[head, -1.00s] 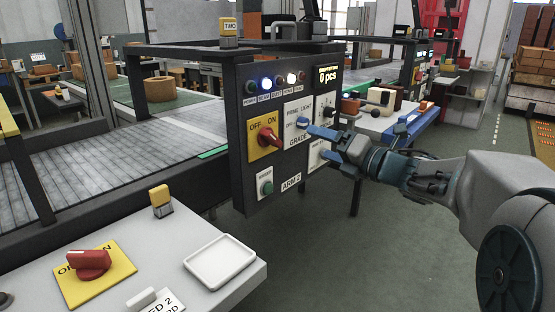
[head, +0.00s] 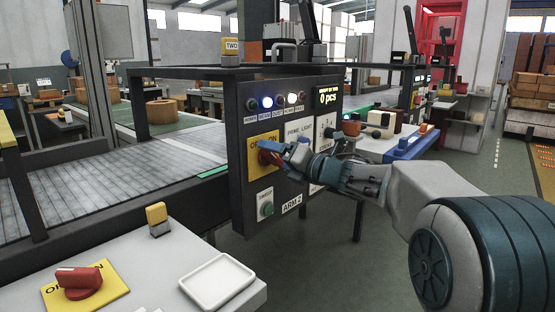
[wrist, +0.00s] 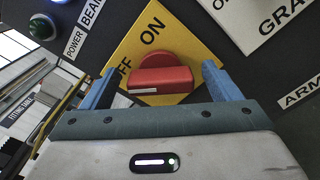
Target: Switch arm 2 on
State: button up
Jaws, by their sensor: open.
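The ARM 2 panel (head: 240,200) is a dark upright board with a yellow OFF/ON plate (head: 256,142) and a red rotary knob (head: 264,158). In the wrist view the red knob (wrist: 160,78) lies on the yellow plate (wrist: 185,45), its bar running across the picture, with a white mark at the left end, towards OFF. My gripper (head: 279,154) is at the knob and hides part of it in the head view. In the wrist view my gripper (wrist: 160,84) is open, one blue finger either side of the knob, with gaps showing.
Below the plate is a green button (head: 266,209); the GRADE plate (head: 299,131) is to its right. Indicator lamps (head: 266,102) line the top. A table (head: 150,270) in front holds another red switch (head: 79,282) and a white tray (head: 217,281).

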jog(key=shift+w+a, duration=0.15)
jog(key=shift+a, duration=0.1)
jog(key=c, duration=1)
